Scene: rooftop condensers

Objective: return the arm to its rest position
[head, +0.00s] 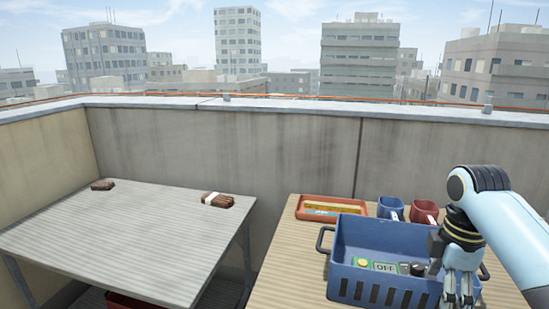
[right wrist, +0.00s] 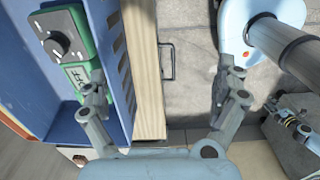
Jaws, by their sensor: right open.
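My right arm (head: 500,215) comes in from the right in the head view. Its gripper (head: 459,298) points down at the right front of a blue crate (head: 385,290), partly cut off by the lower edge. In the right wrist view the right gripper (right wrist: 160,82) has its fingers spread wide with nothing between them. One finger overlaps the crate wall (right wrist: 122,65) there; I cannot tell if they touch. A green device with a dark dial (right wrist: 65,40) lies in the crate, and an OFF label (head: 385,267) shows there in the head view.
The crate stands on a wooden table (head: 285,265), with an orange tray (head: 312,213), a blue mug (head: 389,208) and a red mug (head: 423,211) behind it. A grey table (head: 120,240) at left holds two brown bundles (head: 217,200) (head: 102,185). A parapet (head: 270,150) runs behind.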

